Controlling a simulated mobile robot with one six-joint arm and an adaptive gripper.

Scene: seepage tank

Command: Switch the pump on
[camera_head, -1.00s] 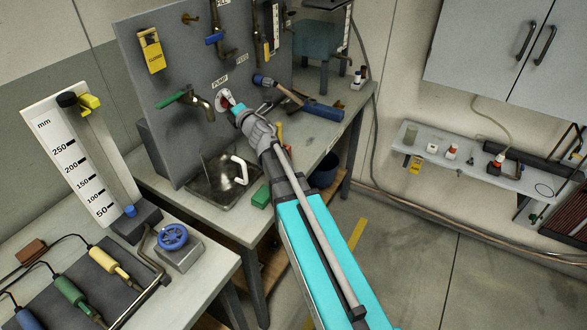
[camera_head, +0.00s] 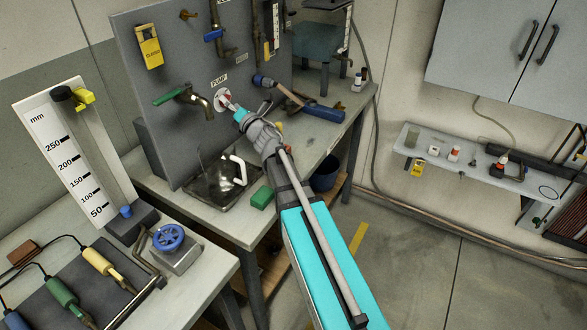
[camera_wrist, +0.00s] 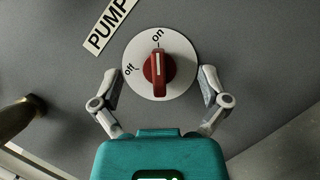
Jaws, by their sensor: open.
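The pump switch is a red knob (camera_wrist: 159,70) on a round white dial (camera_wrist: 133,53) marked "on" and "off", beside a PUMP label (camera_wrist: 109,24). The knob's white line points up at "on" in the wrist view. In the head view the dial (camera_head: 222,97) sits on the grey upright panel. My gripper (camera_wrist: 159,78) is open and empty, with one finger on each side of the dial and no visible contact with the knob. In the head view my gripper (camera_head: 238,110) is just in front of the dial, partly covering it.
A tap with a green lever (camera_head: 170,97) projects left of the dial, above a sink (camera_head: 208,195). A blue-ended pipe fitting (camera_head: 262,81) is to the right. A green block (camera_head: 262,197) lies on the bench below my arm. Open floor (camera_head: 405,270) is at right.

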